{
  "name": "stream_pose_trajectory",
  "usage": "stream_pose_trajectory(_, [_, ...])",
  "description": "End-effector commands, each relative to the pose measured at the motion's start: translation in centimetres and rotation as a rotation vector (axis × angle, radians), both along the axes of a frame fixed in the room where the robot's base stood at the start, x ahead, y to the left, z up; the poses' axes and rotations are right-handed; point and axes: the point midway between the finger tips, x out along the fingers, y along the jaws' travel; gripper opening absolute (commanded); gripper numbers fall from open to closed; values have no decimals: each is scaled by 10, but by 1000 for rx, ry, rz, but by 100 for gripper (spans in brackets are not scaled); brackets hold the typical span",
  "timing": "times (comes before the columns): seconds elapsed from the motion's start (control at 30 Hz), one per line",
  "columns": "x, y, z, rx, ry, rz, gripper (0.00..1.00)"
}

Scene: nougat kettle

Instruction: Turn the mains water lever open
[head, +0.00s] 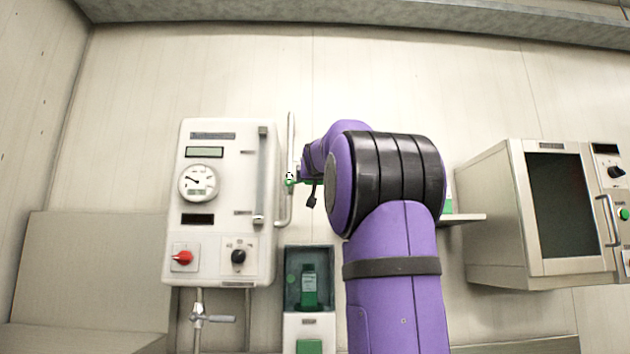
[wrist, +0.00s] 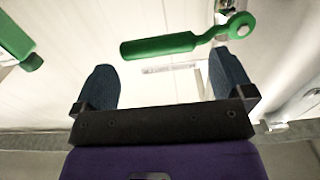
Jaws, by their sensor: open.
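The green lever (wrist: 160,46) shows in the wrist view as a rounded handle lying roughly level, with its ring-shaped pivot (wrist: 240,27) at the right end. In the head view a small part of the lever's green pivot (head: 289,181) shows on the upright wall pipe, just left of my arm. My gripper (wrist: 165,72) is open, its two dark blue fingers spread apart. The handle crosses the picture just beyond the fingertips and is not gripped. Whether a finger touches it I cannot tell. In the head view my arm hides most of the gripper and the handle.
A white wall unit (head: 222,205) with gauge and knobs stands left of the pipe (head: 291,140). Below it is a tap (head: 198,312). A niche with a green bottle (head: 309,286) is beneath the lever. A shelf (head: 466,219) and oven-like box (head: 500,230) stand right.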

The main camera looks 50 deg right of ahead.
Motion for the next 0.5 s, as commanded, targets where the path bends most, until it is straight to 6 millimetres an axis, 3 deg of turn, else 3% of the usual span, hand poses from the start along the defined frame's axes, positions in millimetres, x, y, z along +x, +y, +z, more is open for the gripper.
stream_pose_trajectory(0.2, [17, -22, 0, 1, 1, -1, 99])
stream_pose_trajectory(0.5, [25, -30, 0, 0, 1, 1, 99])
